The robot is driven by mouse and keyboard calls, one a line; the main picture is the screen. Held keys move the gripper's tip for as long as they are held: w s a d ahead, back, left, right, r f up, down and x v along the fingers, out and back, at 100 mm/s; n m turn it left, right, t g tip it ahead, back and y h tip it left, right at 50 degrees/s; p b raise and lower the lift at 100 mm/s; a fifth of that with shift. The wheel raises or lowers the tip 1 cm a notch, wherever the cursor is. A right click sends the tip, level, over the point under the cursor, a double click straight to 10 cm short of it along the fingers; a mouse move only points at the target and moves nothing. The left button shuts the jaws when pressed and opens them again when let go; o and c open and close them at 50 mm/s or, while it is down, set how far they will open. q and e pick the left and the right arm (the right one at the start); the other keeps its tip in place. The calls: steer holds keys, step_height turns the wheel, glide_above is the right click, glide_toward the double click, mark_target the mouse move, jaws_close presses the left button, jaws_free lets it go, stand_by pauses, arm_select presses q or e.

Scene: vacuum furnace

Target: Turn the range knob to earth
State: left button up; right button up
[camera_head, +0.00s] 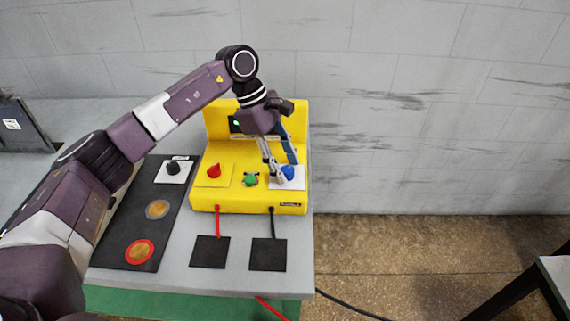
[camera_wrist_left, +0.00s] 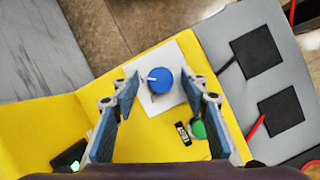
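A yellow instrument box (camera_head: 251,198) stands on the grey table. A blue knob (camera_head: 288,172) sits on a white plate at its right; which knob is the range knob I cannot read. In the left wrist view the blue knob (camera_wrist_left: 161,82) has a white pointer mark on its left side. A green knob (camera_head: 250,180) and a red knob (camera_head: 214,171) sit to its left. My left gripper (camera_head: 279,170) is over the blue knob, fingers pointing down. In the left wrist view my left gripper (camera_wrist_left: 164,92) is open, its fingers apart on both sides of the knob. My right gripper is out of view.
A black panel (camera_head: 125,218) with a black knob (camera_head: 173,168) and two round pads lies left of the box. Two black squares (camera_head: 210,251) (camera_head: 268,254) lie in front, near red and black leads.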

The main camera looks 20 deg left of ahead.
arm_select(q)
steer(key=shift+r, duration=0.15)
steer(key=v, duration=1.1)
steer(key=shift+a+r, duration=0.15)
steer(key=shift+r, duration=0.1)
steer(key=shift+r, duration=0.1)
